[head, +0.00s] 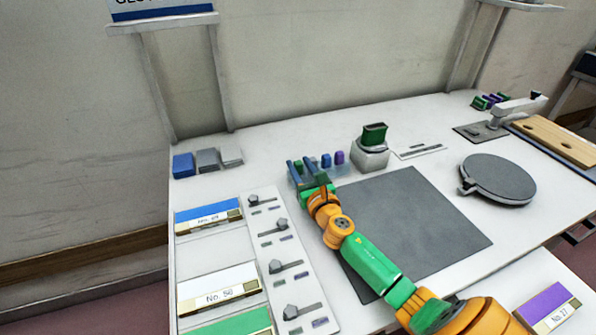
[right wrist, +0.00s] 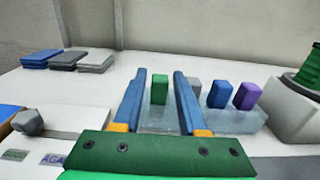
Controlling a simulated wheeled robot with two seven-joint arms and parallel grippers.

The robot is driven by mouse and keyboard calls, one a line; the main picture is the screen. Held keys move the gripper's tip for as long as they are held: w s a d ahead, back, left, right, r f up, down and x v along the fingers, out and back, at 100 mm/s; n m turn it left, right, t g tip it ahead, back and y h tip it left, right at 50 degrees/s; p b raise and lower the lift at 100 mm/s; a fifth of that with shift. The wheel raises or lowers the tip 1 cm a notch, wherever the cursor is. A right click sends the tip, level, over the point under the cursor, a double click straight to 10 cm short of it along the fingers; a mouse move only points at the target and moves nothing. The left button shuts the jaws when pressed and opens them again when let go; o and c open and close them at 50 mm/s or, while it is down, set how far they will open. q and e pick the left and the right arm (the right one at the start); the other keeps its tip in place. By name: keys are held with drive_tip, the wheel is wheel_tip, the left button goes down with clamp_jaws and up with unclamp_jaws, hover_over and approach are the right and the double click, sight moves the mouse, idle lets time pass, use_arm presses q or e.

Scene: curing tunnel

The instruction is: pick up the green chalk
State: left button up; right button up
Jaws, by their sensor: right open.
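The green chalk (right wrist: 159,89) is a small upright green block in a translucent pale blue holder (right wrist: 225,118). The holder also bears a grey chalk (right wrist: 194,87), a blue chalk (right wrist: 218,95) and a purple chalk (right wrist: 246,96). In the head view the green chalk (head: 298,163) shows small near my right gripper (head: 300,169). My right gripper is open, with its blue fingers pointing at the holder. In the right wrist view the green chalk appears between the two fingers (right wrist: 159,78), with space on both sides. Contact is not visible. My left gripper is not in view.
A grey block with a green-topped piece (head: 374,135) stands right of the holder. Blue and grey pads (head: 195,161) lie at the back left. A slider panel (head: 284,258) is left of my right arm. A dark mat (head: 430,215) lies flat and bare beside the arm.

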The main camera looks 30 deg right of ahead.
drive_tip(key=shift+s, duration=0.1)
clamp_jaws()
drive_tip(key=shift+r, duration=0.1)
